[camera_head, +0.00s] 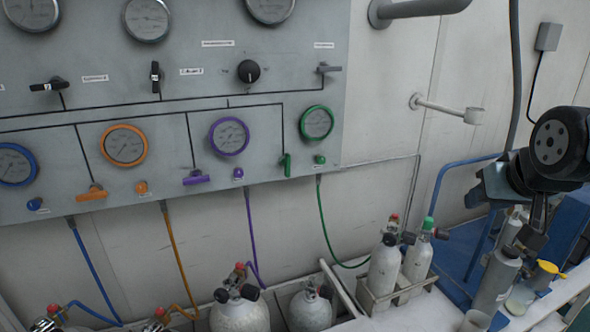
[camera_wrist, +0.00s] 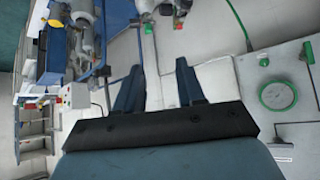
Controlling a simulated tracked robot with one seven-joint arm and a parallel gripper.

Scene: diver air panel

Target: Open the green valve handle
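The green valve handle (camera_head: 286,165) is a small upright lever on the grey wall panel (camera_head: 60,130), below and left of the green-rimmed gauge (camera_head: 316,123). A small green knob (camera_head: 320,160) is to its right. In the wrist view the green gauge (camera_wrist: 278,96) is at the right, and the green handle (camera_wrist: 308,51) shows at the right edge. My gripper (camera_wrist: 160,78) is open and empty, its two fingers apart. In the head view my arm is at the right, well away from the handle; the fingers are hard to make out there.
Orange (camera_head: 91,192) and purple (camera_head: 196,178) handles lie sideways left of the green one. A green hose (camera_head: 326,225) hangs below the panel. Bottles in a rack (camera_head: 376,300) stand below right. A wall bracket (camera_head: 446,109) juts out between panel and arm.

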